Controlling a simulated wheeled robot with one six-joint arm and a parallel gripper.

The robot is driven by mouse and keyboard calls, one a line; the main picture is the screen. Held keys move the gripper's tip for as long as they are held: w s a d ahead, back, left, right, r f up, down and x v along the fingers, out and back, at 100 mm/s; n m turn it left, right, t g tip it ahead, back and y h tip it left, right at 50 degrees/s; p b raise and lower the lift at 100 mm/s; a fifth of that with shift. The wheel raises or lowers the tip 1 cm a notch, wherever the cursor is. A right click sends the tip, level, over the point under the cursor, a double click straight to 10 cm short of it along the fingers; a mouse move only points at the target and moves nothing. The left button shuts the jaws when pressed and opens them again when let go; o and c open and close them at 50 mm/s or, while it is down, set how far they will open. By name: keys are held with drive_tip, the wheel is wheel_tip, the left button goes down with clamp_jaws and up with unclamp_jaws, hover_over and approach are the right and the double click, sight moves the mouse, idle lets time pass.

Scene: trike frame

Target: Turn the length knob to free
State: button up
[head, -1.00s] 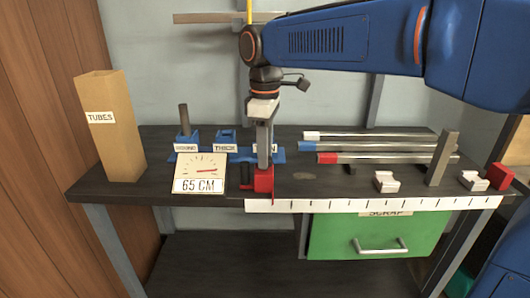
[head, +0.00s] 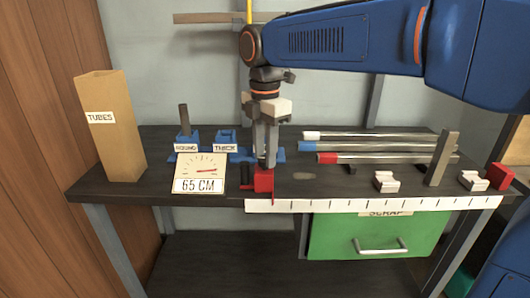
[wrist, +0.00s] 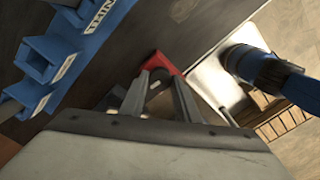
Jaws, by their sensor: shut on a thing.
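My gripper (head: 265,164) points straight down at the red clamp block (head: 263,182) on the bench's front edge. Its fingers are shut on a small knob, which I take for the length knob, on top of this block. In the head view the fingers hide the knob. In the wrist view a small grey round part of the knob (wrist: 158,86) shows between the fingers, with the red block (wrist: 163,64) just beyond. No "free" mark can be read. The gauge (head: 200,172) beside it reads 65 CM.
Several tubes (head: 375,146) lie at the back right. A white ruler strip (head: 370,205) runs along the front edge, with a green SCRAP drawer (head: 360,238) below. A tall TUBES box (head: 108,140) stands left.

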drive_tip(key=shift+n, duration=0.5)
drive_tip(key=o, duration=1)
drive_tip(key=shift+o, duration=0.2)
drive_tip(key=shift+r, duration=0.15)
wheel_tip(320, 180, up, 17)
